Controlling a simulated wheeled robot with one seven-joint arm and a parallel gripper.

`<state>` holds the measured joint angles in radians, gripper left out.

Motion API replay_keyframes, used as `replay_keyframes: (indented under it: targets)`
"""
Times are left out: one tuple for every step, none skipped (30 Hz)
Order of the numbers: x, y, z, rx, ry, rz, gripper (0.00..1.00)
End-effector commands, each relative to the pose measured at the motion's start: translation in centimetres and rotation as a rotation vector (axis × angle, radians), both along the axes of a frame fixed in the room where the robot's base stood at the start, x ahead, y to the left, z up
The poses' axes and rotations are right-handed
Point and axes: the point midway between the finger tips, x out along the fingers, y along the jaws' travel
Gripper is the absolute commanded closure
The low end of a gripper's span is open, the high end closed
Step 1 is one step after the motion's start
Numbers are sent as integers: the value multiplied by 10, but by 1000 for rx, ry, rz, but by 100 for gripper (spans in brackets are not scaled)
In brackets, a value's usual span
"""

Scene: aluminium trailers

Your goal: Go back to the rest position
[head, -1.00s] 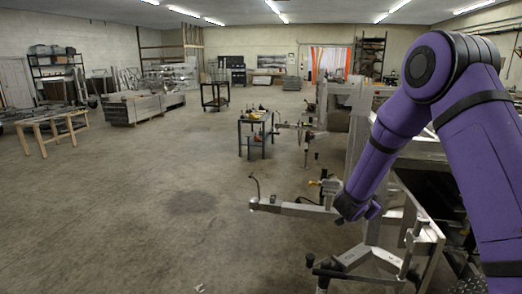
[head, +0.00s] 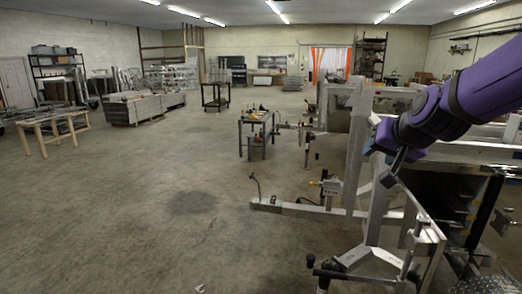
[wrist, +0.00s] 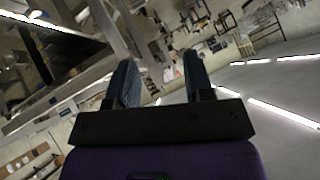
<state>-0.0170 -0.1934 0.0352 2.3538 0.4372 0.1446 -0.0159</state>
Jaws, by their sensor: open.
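My gripper (head: 384,161) is at the end of my purple arm on the right of the head view, in front of the aluminium trailer frame (head: 357,130). In the wrist view my gripper (wrist: 158,72) is open, with two dark blue-grey fingers apart and nothing between them. The wrist picture is tilted, with the ceiling lights on its right side. Part of the trailer is hidden behind my arm.
The trailer's drawbar (head: 300,209) reaches left over the floor. A small dark cart (head: 257,139) stands further back, with another trailer frame beside it. A wooden trestle (head: 52,135) stands at the left.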

Motion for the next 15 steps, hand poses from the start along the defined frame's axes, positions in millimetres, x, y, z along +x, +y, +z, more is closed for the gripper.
replay_keyframes:
  targets:
    - [-19, 0, 8, -16, 14, 32, 52]
    - [-30, 1, 11, -25, 28, 50, 52]
    - [-45, 1, 14, -41, 49, 75, 52]
    - [-56, 0, 16, -53, 63, 92, 52]
    - [-68, 0, 18, -64, 78, 107, 52]
    - [-83, -1, 19, -82, 99, 128, 52]
    - [-95, -2, 21, -96, 115, 142, 52]
    - [-106, -3, 22, -109, 131, 155, 52]
    - [-122, -5, 22, -128, 152, 171, 52]
    - [-133, -7, 22, -143, 169, 183, 52]
    - [-145, -9, 23, -157, 187, 192, 52]
    - [-160, -12, 22, -177, 210, 205, 52]
    - [-171, -14, 22, -192, 227, 212, 52]
    - [-182, -16, 21, -207, 243, 218, 52]
    - [-195, -19, 20, -224, 263, 225, 52]
